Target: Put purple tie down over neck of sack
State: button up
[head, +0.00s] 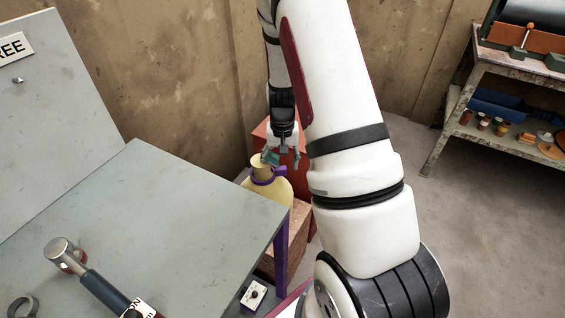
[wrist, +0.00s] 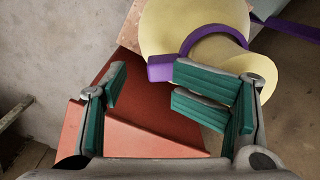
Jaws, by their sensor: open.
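The pale yellow sack (head: 283,190) stands beyond the right edge of the grey table, and its body shows at the top of the wrist view (wrist: 180,22). The purple tie (head: 262,180) is around the base of the sack's neck (head: 260,160), with a block-like tab on one side. In the wrist view the tie (wrist: 205,34) shows as an arc beside the neck (wrist: 232,60), its tab (wrist: 160,68) at left; its other side is hidden. My gripper (head: 283,160) is open and empty beside the neck. In the wrist view its green-padded fingers (wrist: 155,92) are apart, one overlapping the neck and near the tab.
A red box (wrist: 140,135) lies behind and below my gripper. The grey table (head: 160,200) holds a hammer-like tool (head: 90,280) and a ring (head: 22,305). A wall stands close behind. A shelf (head: 500,90) with parts is at right, with clear floor before it.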

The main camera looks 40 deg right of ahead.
notch_tip(320, 180, up, 12)
jog(key=s+a+r+n, duration=0.2)
jog(key=s+a+r, duration=0.2)
jog(key=a+r, duration=0.45)
jog(key=s+a+r+n+t, duration=0.1)
jog(key=s+a+r+n, duration=0.2)
jog(key=s, duration=0.5)
jog(key=s+a+r+n, duration=0.1)
jog(key=s+a+r, duration=0.2)
jog(key=s+a, duration=0.35)
jog(key=s+a+r+n+t, duration=0.1)
jog(key=s+a+r+n, duration=0.15)
jog(key=s, duration=0.75)
notch_tip(320, 180, up, 15)
jog(key=t+p, duration=0.2)
jog(key=p, duration=1.1)
jog(key=shift+w+d+m, duration=0.2)
jog(key=shift+w+m, duration=0.15)
jog(key=shift+m, duration=0.1)
jog(key=shift+d, duration=0.1)
